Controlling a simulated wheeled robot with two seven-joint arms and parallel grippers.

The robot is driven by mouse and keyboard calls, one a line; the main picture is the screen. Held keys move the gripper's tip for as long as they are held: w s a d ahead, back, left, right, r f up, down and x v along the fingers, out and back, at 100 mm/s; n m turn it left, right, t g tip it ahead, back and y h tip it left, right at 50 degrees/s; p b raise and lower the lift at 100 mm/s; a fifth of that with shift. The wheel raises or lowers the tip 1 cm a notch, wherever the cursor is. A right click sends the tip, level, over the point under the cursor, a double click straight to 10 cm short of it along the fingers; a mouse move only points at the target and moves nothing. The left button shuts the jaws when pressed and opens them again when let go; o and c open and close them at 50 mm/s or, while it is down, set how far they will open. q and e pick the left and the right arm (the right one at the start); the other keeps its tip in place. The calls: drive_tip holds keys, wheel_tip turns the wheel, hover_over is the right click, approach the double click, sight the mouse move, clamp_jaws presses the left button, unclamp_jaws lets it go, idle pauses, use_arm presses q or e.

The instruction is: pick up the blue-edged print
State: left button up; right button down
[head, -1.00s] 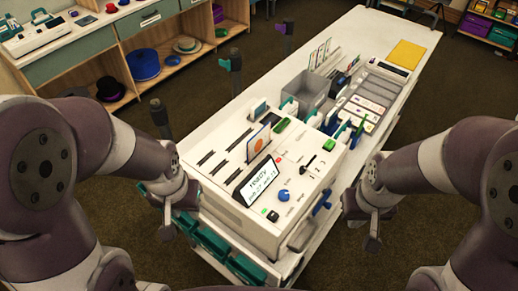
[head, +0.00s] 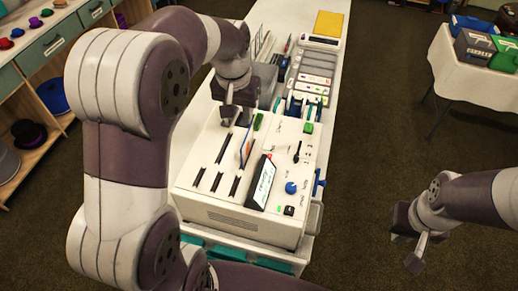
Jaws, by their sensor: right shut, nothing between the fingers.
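A thin print (head: 246,146) with a blue edge and an orange patch stands upright in a slot of the white machine (head: 210,205). My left gripper (head: 237,115) is over the far left part of the machine, just behind the print and apart from it. Its two fingers point down with a gap between them. What lies directly under the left gripper is partly hidden. My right gripper (head: 416,258) is shut and empty, low over the floor to the right of the machine.
The machine's tilted display (head: 262,184) and blue knob (head: 291,187) are right of the print. Behind are several trays (head: 316,78) and a yellow pad (head: 329,24). A white-clothed table (head: 455,70) with boxes stands far right. Carpet is clear between.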

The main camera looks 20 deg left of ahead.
sight(247, 136)
use_arm(q)
drive_tip(key=f+p, duration=0.1)
drive_tip(key=f, duration=0.2)
drive_tip(key=w+f+p, duration=0.1)
drive_tip(key=f, duration=0.3)
drive_tip(key=d+f+p, duration=0.1)
drive_tip(key=f, duration=0.3)
drive_tip(key=shift+w+f+p, duration=0.25)
drive_tip(key=shift+w+p, duration=0.1)
drive_tip(key=shift+p, duration=0.05)
drive_tip(key=shift+w+f, duration=0.15)
drive_tip(key=shift+f, duration=0.2)
drive_tip(key=shift+a, duration=0.1)
drive_tip(key=shift+f, duration=0.2)
drive_tip(key=shift+c, duration=0.3)
clamp_jaws()
